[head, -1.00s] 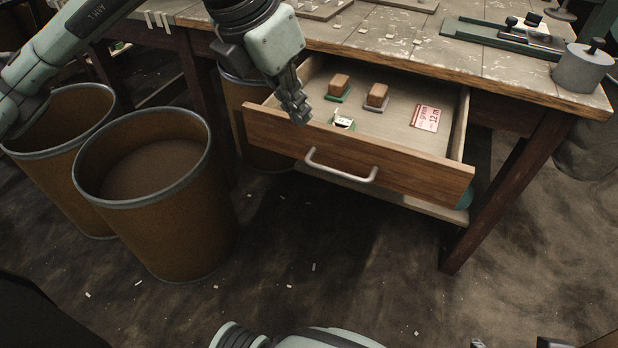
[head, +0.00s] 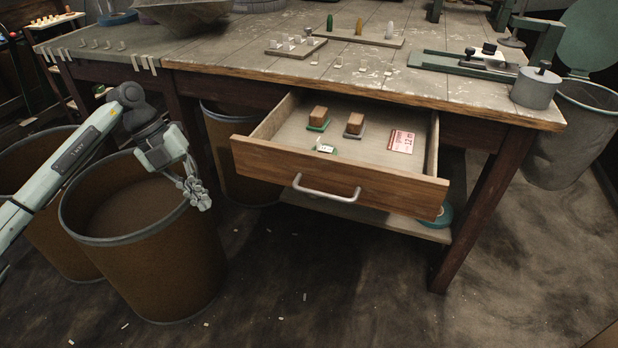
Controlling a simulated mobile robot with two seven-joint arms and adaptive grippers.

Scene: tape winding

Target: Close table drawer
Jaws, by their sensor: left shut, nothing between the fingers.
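The table drawer (head: 335,180) is pulled out from under the worn wooden table (head: 340,75). Its wooden front carries a curved metal handle (head: 327,190). Inside lie two stamps with wooden blocks (head: 318,114), a red and white label card (head: 401,141) and a small green and white item (head: 325,147). My left gripper (head: 200,197) is shut and empty. It hangs by the rim of the front brown bin, left of the drawer and apart from it. My right gripper is not in view.
Brown bins (head: 150,270) stand left of the drawer, and another is partly hidden under the table. A table leg (head: 484,215) stands right of the drawer. A shelf (head: 375,215) with a teal roll lies below. The floor in front is clear apart from small scraps.

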